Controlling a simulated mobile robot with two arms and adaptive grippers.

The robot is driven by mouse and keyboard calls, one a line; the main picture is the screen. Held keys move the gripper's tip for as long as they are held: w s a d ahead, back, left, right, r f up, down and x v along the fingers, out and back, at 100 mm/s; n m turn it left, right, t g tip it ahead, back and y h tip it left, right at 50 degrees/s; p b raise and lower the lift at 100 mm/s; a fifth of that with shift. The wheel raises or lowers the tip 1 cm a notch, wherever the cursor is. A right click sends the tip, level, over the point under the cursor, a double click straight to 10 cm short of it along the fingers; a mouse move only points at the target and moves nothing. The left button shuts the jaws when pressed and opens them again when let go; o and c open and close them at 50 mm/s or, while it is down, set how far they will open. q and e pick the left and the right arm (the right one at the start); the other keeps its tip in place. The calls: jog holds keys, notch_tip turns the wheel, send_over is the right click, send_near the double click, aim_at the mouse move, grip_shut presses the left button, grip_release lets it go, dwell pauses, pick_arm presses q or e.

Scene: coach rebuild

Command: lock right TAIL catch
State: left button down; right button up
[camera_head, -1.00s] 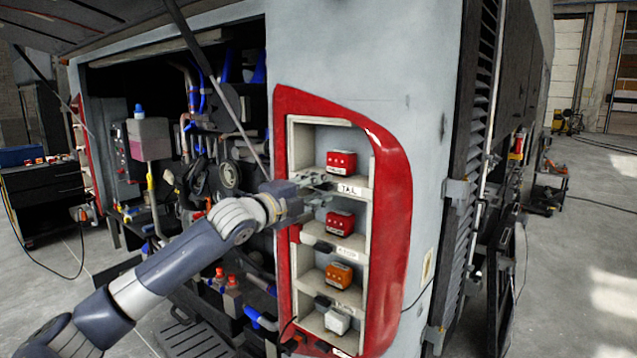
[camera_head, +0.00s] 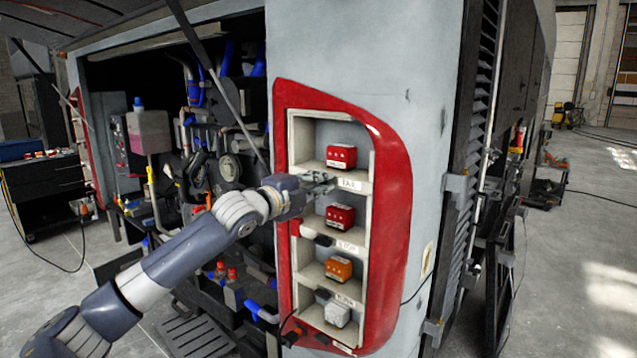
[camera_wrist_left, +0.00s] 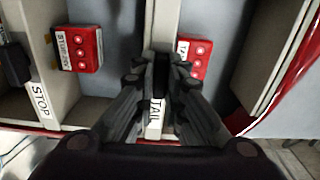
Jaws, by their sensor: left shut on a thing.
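The red lamp housing (camera_head: 401,205) on the coach's rear corner has a column of open compartments. The TAIL label (camera_head: 350,184) is on the shelf edge of the top compartment, and it also shows in the left wrist view (camera_wrist_left: 155,113). A red lamp unit (camera_head: 341,156) stands above it; in the left wrist view it (camera_wrist_left: 194,58) is partly behind the fingers. My left gripper (camera_head: 325,180) is at this shelf edge, beside the label. In the left wrist view its fingers (camera_wrist_left: 162,70) are close together around something at the TAIL shelf; the catch itself is hidden between them. My right gripper is out of view.
Below are the STOP shelf (camera_head: 349,246) with a red unit (camera_head: 339,216), an orange unit (camera_head: 338,267) and a white unit (camera_head: 337,313). A dark catch (camera_head: 324,240) sits by the STOP label. The open engine bay with a thin strut (camera_head: 228,104) lies to the left.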

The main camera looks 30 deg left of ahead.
pick_arm(q)
jog(key=shift+n, duration=0.3)
jog(key=shift+n+p, duration=3.15)
jog(key=shift+n, duration=5.55)
jog(key=c, duration=1.7)
grip_release()
jog(key=shift+o, duration=0.2)
